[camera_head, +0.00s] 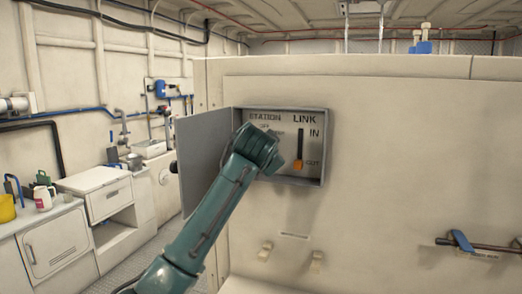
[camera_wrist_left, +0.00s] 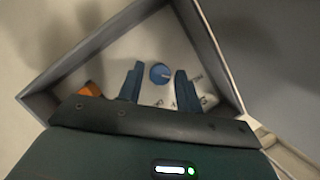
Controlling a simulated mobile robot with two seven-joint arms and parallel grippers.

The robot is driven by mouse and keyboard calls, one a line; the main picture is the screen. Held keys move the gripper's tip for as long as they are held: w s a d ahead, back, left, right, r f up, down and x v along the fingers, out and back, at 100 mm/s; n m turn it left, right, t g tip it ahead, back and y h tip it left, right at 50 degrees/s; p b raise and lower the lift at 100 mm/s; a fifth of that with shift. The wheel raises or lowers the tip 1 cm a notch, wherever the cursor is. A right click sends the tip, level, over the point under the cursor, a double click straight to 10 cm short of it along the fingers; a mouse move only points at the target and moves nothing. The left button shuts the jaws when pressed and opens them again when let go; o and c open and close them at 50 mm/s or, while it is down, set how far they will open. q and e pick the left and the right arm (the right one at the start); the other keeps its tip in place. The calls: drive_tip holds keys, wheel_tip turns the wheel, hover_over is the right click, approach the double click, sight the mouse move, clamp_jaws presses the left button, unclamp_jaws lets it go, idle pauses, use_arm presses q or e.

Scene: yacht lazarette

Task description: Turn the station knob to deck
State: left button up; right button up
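The station knob is a small round blue knob (camera_wrist_left: 160,75) on the pale panel inside an open grey box (camera_head: 323,150). The wrist view shows a thin pale mark on it. My left gripper (camera_wrist_left: 159,69) is open, with one blue finger on either side of the knob and a visible gap to each. I cannot tell how far the fingertips are from the panel. In the head view my arm hides the knob and part of the STATION lettering (camera_head: 265,117); OFF shows below it. The deck label is not readable. My right gripper is not in view.
Beside the knob is the LINK slot lever with an orange handle (camera_head: 298,166), low near OUT; it also shows in the wrist view (camera_wrist_left: 91,89). The box door (camera_head: 200,155) stands open to the left. The box walls surround the panel closely.

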use_arm(q)
clamp_jaws()
idle(0.3)
drive_tip(key=shift+f+m+t, duration=0.2)
drive_tip(key=shift+m+t, duration=0.85)
drive_tip(key=shift+m, duration=1.8)
drive_tip(key=shift+f+m+t, duration=0.2)
drive_tip(key=shift+m+t, duration=0.8)
drive_tip(key=shift+m, duration=1.8)
drive_tip(key=shift+f+m+t, duration=0.2)
drive_tip(key=shift+m+t, duration=0.85)
drive_tip(key=shift+m, duration=1.8)
drive_tip(key=shift+o, duration=1.4)
unclamp_jaws()
